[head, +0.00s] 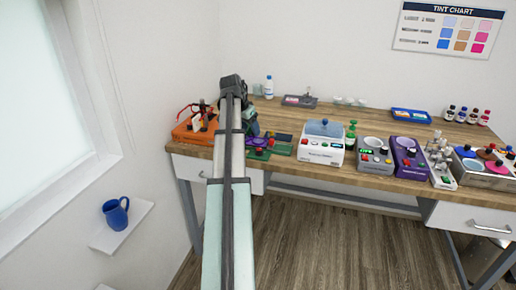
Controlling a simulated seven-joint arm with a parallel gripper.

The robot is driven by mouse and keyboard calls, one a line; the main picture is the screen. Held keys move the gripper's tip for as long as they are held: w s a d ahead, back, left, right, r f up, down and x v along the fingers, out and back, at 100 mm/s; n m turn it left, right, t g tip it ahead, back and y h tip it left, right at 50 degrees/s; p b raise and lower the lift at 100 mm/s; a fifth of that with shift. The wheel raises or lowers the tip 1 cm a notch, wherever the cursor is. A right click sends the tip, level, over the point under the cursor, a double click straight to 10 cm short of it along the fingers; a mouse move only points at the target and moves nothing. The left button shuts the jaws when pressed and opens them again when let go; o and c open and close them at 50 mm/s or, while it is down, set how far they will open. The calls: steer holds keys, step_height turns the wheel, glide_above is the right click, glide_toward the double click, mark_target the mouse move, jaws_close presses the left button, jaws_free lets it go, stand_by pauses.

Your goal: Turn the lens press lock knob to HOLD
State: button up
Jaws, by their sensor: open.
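I cannot tell for sure which bench device is the lens press, and no lock knob or HOLD mark can be read. An orange device (187,133) with dark and red upright parts stands at the bench's left end. Just right of my arm is a low green device (283,149) with small red parts and a purple piece (257,154) at its front. My arm reaches up across the picture to the bench. My gripper (252,127) shows only as a dark shape beside the arm, mostly hidden by it. No object can be seen in it.
A white box with a blue-grey lid (322,152), a grey device (375,161), a purple device (410,170) and several knobbed units crowd the front right of the wooden bench (335,112). A bottle (268,88) and blue tray (411,116) stand behind. A blue mug (116,216) is on a wall shelf.

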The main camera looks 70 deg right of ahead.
mark_target(259, 149)
steer(key=x, duration=1.2)
steer(key=shift+f, duration=0.1)
steer(key=shift+c, duration=0.3)
steer(key=c, duration=1)
steer(key=shift+o, duration=0.2)
steer(key=shift+m+g, duration=0.3)
steer(key=shift+m, duration=0.4)
steer(key=o, duration=1)
steer(key=v, duration=1.3)
steer(key=shift+r, duration=0.45)
